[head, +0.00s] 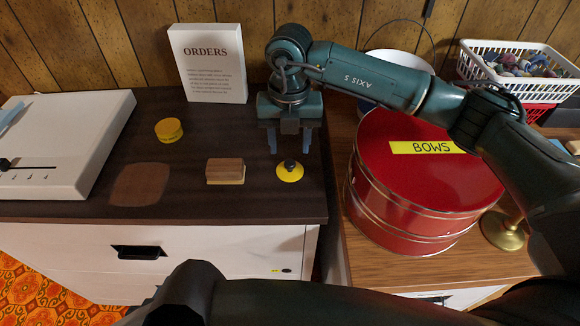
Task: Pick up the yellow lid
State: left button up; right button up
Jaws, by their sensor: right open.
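The yellow lid (286,177) is a small round disc with a black knob, lying flat on the dark brown top near its front right corner. My right gripper (290,150) points down just behind and above the lid, its two fingers apart and nothing between them. The fingertips look clear of the knob, though the exact height gap is hard to judge. My left gripper is not in view.
A wooden block (226,170) sits left of the lid. A yellow tin (169,131) stands farther back, near a white ORDERS sign (208,75). A large red BOWS tin (392,190) stands close on the right. A white slider device (60,140) fills the left.

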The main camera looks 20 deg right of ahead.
aim_at(290, 163)
notch_tip(290, 163, down, 5)
jog(key=shift+w+d+f, duration=0.1)
jog(key=shift+w+f, duration=0.05)
jog(key=shift+f, duration=0.05)
grip_shut()
dwell(0.6)
